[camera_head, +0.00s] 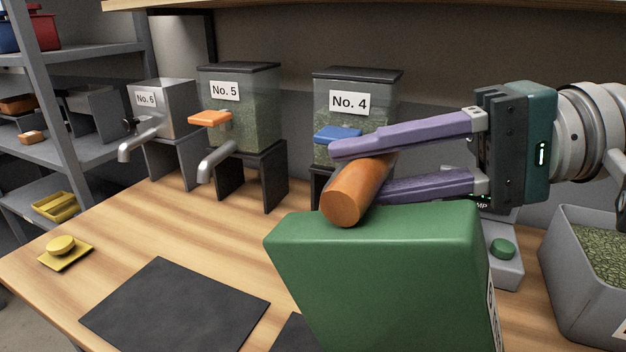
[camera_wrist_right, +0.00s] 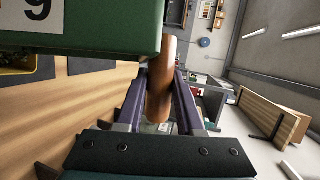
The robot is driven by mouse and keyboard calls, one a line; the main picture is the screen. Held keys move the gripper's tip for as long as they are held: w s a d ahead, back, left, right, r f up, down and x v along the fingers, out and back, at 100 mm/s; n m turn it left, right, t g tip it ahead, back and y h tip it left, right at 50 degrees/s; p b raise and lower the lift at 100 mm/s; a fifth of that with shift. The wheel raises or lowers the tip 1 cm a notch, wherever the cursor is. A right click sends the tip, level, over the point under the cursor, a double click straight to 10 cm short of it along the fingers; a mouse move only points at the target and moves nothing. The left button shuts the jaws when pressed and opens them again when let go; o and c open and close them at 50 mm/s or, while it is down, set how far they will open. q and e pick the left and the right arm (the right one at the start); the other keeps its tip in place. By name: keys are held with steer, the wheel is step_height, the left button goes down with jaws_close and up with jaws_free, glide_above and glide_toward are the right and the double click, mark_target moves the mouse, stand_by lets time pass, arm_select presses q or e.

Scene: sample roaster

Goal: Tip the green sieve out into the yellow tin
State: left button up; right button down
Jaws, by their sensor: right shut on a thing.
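The green sieve (camera_head: 380,270) is a large green box-like body with an orange-brown handle. It hangs tilted above the table in the head view, with a label on its right side. My right gripper (camera_head: 352,172) is shut on the handle, purple fingers on either side. The right wrist view shows the handle between the fingers (camera_wrist_right: 159,95) and the green body (camera_wrist_right: 90,28) with a "9" label. A dark-centred thing with a yellow edge (camera_wrist_right: 46,69), perhaps the yellow tin, shows partly below the sieve there. The sieve's inside is hidden. My left gripper is out of view.
Dispensers No. 6 (camera_head: 165,108), No. 5 (camera_head: 240,105) and No. 4 (camera_head: 370,85) stand along the back. A grey bin (camera_head: 568,270) of green beans is at right. A dark mat (camera_head: 175,305) and small yellow dish (camera_head: 66,260) lie left. The wood between them is clear.

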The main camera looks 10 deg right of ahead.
steer(key=shift+m+y, duration=0.5)
steer(key=shift+m, duration=0.4)
steer(key=shift+w+d+f+b, duration=0.35)
steer(key=shift+w+d+b, duration=0.4)
steer(key=shift+b, duration=0.4)
steer(key=shift+w+d+f+b, duration=0.3)
steer(key=shift+w+d+b, duration=0.25)
steer(key=shift+w+b, duration=0.45)
steer(key=w+d+f+m+y+b, duration=0.2)
steer(key=w+d+m+b, duration=0.1)
steer(key=b, duration=0.6)
steer(key=shift+w+d+f, duration=0.2)
steer(key=shift+w+d, duration=0.15)
steer(key=shift+w, duration=0.25)
steer(key=shift+r, duration=0.15)
step_height(320, 180, up, 3)
steer(key=p, duration=0.2)
steer(key=shift+p, duration=0.3)
